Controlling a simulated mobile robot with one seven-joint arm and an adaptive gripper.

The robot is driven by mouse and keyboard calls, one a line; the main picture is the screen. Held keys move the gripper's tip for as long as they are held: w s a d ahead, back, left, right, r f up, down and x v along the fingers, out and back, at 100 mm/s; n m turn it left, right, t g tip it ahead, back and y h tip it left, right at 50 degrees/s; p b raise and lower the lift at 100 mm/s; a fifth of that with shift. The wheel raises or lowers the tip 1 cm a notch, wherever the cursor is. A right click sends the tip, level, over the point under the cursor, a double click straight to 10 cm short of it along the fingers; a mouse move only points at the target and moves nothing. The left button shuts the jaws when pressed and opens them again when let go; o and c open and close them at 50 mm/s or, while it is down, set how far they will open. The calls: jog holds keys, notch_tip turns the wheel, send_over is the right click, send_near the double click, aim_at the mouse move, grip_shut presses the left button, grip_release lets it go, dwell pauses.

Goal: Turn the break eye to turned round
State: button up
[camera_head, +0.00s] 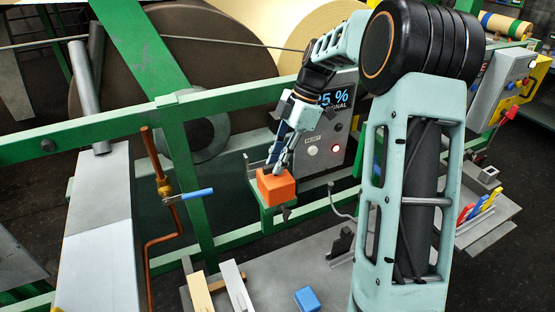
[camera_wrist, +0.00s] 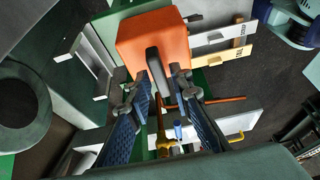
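An orange box (camera_head: 276,187), which looks like the break eye, sits on a small green bracket at the machine frame. In the wrist view it is the orange block (camera_wrist: 150,38) at top centre, with a dark upright grip (camera_wrist: 154,62) on its near face. My gripper (camera_head: 277,166) points down at the box's top. In the wrist view its two blue-padded fingers (camera_wrist: 160,82) stand apart, one on each side of the dark grip. I see a narrow gap there, but contact at the fingertips is hard to tell.
A grey panel (camera_head: 329,130) with a display and buttons stands close behind my gripper. A copper pipe with a blue-handled valve (camera_head: 188,195) is to the left. A grey shelf (camera_head: 265,265) below holds a blue block (camera_head: 307,299). Green rails (camera_head: 85,135) cross behind.

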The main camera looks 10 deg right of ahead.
grip_shut()
